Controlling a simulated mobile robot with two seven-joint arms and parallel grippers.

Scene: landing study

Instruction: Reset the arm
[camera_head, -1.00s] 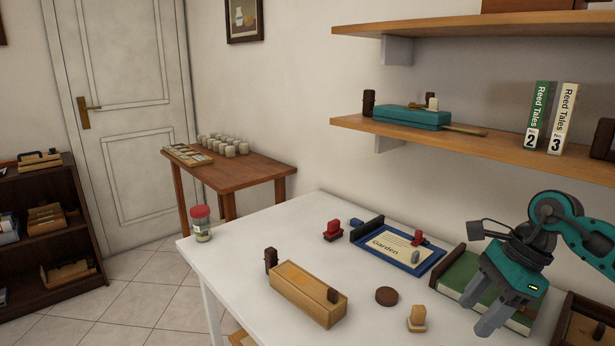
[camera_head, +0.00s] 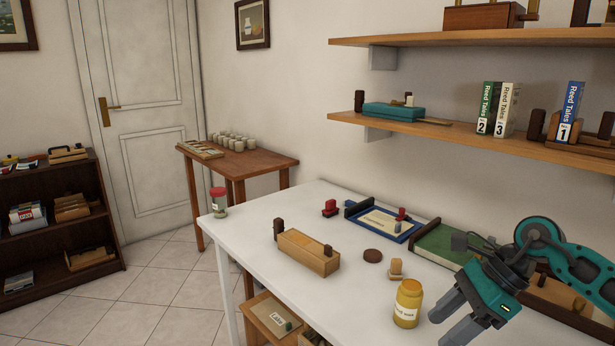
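My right gripper (camera_head: 449,318) comes in from the right over the white table (camera_head: 330,312). Its two grey fingers point down and left, with a gap between them and nothing seen in it. A yellow jar (camera_head: 408,303) with a white label stands upright on the table just left of the fingers. A green book (camera_head: 441,246) in a wooden holder lies behind the gripper, partly hidden by it. My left gripper is not in view.
On the white table are a wooden box (camera_head: 308,254), a dark round disc (camera_head: 373,256), a small stamp (camera_head: 396,269), a blue tray (camera_head: 384,225) and a red-lidded jar (camera_head: 219,202). A shelf (camera_head: 545,152) with books overhangs the back right. Tiled floor (camera_head: 160,270) is clear at left.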

